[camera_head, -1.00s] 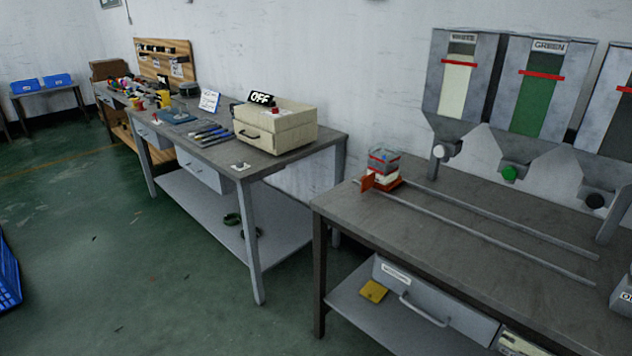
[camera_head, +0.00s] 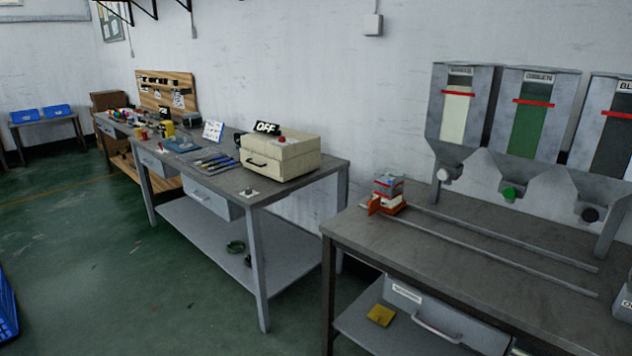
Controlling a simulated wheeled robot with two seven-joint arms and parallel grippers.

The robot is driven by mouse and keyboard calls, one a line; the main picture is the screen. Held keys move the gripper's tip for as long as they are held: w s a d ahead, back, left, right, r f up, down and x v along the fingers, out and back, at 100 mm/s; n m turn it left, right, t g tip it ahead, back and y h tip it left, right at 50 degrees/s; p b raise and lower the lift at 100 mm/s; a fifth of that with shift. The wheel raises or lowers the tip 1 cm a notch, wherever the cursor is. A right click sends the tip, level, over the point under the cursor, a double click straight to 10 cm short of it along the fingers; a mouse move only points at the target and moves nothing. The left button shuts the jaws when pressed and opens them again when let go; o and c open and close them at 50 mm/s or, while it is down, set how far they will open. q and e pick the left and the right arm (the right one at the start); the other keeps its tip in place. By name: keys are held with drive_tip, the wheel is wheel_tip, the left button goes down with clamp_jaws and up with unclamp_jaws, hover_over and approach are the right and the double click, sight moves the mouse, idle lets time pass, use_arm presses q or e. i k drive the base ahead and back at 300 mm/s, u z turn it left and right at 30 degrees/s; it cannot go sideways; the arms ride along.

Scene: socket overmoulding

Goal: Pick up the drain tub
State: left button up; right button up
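I cannot pick out a drain tub with certainty in the head view. A small clear box with red and white parts (camera_head: 389,190) sits on an orange-red base at the left end of two rails on the right workbench (camera_head: 450,248). Blue bins (camera_head: 38,114) stand on a far table at the left, and part of a blue crate (camera_head: 6,305) shows on the floor at the left edge. Neither of my grippers is in view.
Hoppers with white, green and dark fill (camera_head: 525,115) hang above the right workbench. The middle workbench (camera_head: 300,188) carries a beige box (camera_head: 280,157) with an OFF sign and several tools. A yellow item (camera_head: 381,315) lies on the lower shelf. Green floor (camera_head: 120,250) is open at left.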

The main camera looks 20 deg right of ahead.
sight(388, 183)
drive_tip(key=u, duration=0.5)
drive_tip(key=i, duration=1.85)
drive_tip(key=z, duration=0.2)
